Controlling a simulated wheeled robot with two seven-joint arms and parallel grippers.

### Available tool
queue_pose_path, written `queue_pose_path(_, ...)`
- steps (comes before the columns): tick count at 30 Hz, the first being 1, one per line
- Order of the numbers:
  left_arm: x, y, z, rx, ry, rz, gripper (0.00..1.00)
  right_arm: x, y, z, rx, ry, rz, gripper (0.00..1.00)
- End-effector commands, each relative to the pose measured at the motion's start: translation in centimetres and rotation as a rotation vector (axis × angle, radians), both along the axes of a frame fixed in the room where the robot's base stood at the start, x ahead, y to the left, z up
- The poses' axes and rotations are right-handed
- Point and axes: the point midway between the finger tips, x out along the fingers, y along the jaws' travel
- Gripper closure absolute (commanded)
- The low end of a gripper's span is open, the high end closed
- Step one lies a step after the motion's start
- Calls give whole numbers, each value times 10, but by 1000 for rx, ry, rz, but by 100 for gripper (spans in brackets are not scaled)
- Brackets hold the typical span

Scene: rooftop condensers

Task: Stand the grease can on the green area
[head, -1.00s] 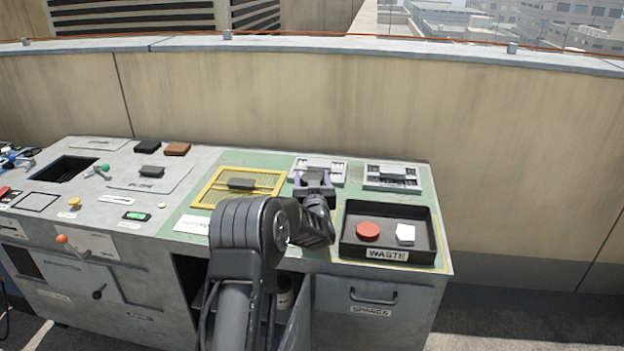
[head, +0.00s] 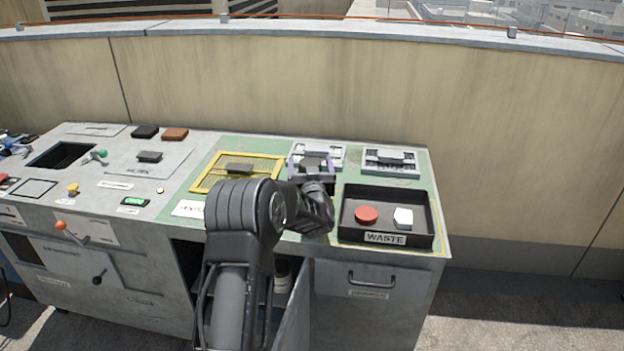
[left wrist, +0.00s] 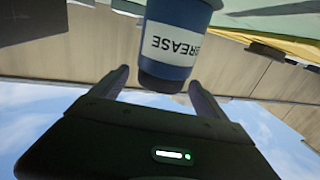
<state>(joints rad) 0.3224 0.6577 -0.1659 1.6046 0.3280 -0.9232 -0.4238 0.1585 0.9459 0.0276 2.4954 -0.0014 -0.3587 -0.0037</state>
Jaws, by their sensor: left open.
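The grease can (left wrist: 178,45) is blue with a white label whose lettering is upside down in the left wrist view. The top of the picture cuts it off. My left gripper (left wrist: 158,88) is open, its two fingers on either side of the can's near end, with no clear grip. In the head view my left gripper (head: 312,165) is over the back of the green area (head: 352,170), and I cannot make out the can there. The green surface (left wrist: 270,20) shows behind the can in the left wrist view. My right gripper is not in view.
The black waste tray (head: 436,228) holds a red disc (head: 366,214) and a white piece (head: 403,217). A yellow-framed mesh panel (head: 205,187) lies left of the gripper, a pale grille (head: 391,168) right. The cabinet below stands open with a pale cylinder (head: 283,268) inside.

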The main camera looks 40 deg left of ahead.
Motion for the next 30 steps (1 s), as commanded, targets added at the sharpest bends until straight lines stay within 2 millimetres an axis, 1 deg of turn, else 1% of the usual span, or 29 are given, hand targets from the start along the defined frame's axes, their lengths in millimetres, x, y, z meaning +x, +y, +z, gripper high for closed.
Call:
queue_pose_path(5, -23, -21, 0, -1, 1, -2, 15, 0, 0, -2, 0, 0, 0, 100)
queue_pose_path(12, -60, -55, 0, -1, -1, -2, 15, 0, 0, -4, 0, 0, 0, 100)
queue_pose_path(15, -72, -65, 0, -1, -1, -2, 15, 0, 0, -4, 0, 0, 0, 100)
queue_pose_path(18, -79, -71, 0, -1, -1, -1, 15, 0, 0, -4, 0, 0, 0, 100)
queue_pose_path(21, -82, -73, 0, 0, -1, 0, 15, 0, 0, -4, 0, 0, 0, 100)
queue_pose_path(30, -82, -73, 0, 1, -1, 0, 15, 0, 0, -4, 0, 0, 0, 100)
